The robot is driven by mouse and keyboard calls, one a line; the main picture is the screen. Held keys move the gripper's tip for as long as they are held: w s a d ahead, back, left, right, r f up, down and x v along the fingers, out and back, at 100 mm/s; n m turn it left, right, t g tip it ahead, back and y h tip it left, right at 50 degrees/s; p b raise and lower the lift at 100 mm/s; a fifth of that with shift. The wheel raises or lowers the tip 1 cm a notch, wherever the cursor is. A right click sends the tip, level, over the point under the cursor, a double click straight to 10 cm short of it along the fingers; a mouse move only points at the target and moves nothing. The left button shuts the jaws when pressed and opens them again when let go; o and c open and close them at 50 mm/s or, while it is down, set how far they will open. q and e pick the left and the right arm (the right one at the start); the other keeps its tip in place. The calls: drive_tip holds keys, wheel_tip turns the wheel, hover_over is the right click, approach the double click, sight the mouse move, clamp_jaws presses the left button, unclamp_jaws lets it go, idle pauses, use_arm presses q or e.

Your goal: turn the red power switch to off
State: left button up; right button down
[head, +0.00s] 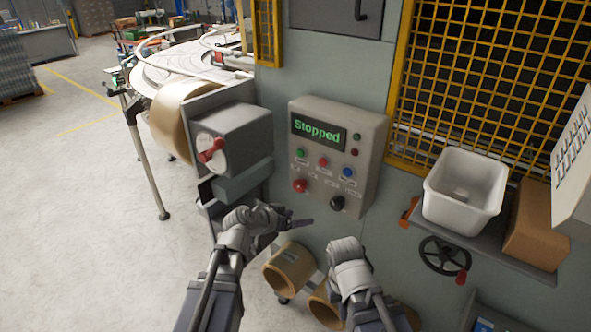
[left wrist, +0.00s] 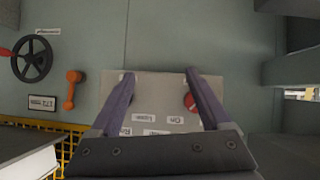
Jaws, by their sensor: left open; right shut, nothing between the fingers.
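A red rotary handle (head: 211,150) sits on a pale round plate on the side of a grey box. A red knob (head: 300,186) sits at the lower left of the control panel (head: 365,130), whose display reads "Stopped". I cannot tell which is the power switch from labels in the head view. My left gripper (head: 298,222) is open and empty, below the panel. In the left wrist view its fingers (left wrist: 159,76) reach across the panel, with the red knob (left wrist: 190,101) beside one finger near an "On" label.
A black knob (head: 337,203) is right of the red knob. A white bin (head: 465,190) and cardboard box (head: 537,225) stand on a shelf at right, above a black handwheel (head: 445,256). Brown rolls (head: 289,268) lie below. The floor at left is open.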

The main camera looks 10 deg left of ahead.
sight(297, 188)
use_arm(q)
drive_tip(key=w+a+r+t+p, duration=0.1)
drive_tip(key=w+a+r+t, duration=0.2)
drive_tip(key=a+r, duration=0.25)
drive_tip(key=shift+n+y, duration=0.3)
drive_tip(key=shift+n, duration=0.1)
drive_tip(key=b+x, duration=0.1)
drive_tip(key=x, duration=0.1)
drive_tip(key=b+x, duration=0.1)
drive_tip(key=x, duration=0.2)
drive_tip(key=b+x, duration=0.1)
drive_tip(key=x, duration=0.2)
drive_tip(key=shift+d, duration=0.4)
use_arm(e)
drive_tip(key=shift+f, duration=0.3)
use_arm(q)
clamp_jaws()
